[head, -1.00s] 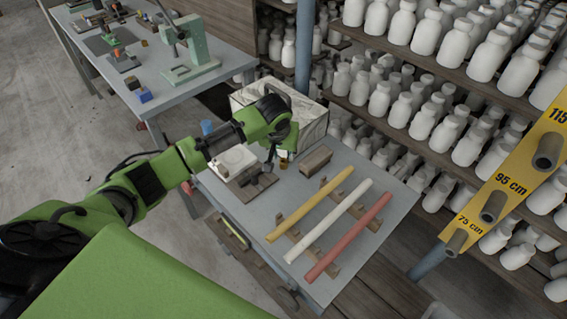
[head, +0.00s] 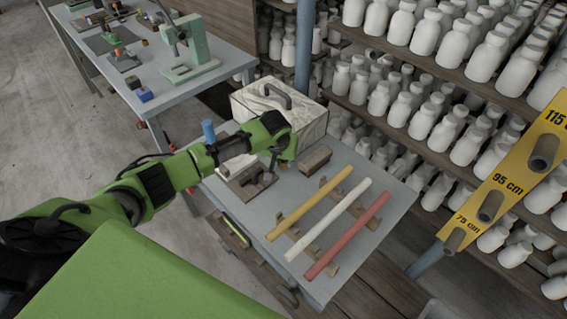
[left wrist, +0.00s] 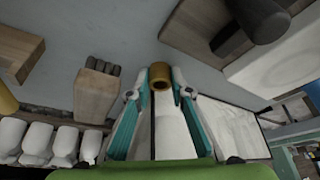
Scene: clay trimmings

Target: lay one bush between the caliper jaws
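In the left wrist view a brass-coloured bush (left wrist: 160,79) sits between the fingertips of my left gripper (left wrist: 161,84), which is closed on its sides. The bush is held clear of the bench, its round opening showing. In the head view my left gripper (head: 286,160) hangs over the back of the near bench, right of the dark caliper-like fixture (head: 255,178) on a wooden board. Part of this fixture shows at the upper right of the left wrist view (left wrist: 262,18); its jaw gap is not clear. My right gripper is not in view.
A brown wooden block (head: 315,160) stands right of the gripper. Yellow (head: 310,204), white (head: 328,220) and red (head: 348,235) rods lie on wooden supports in front. A white marbled box (head: 308,118) with a handle stands behind. Shelves of white bottles (head: 455,135) line the right.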

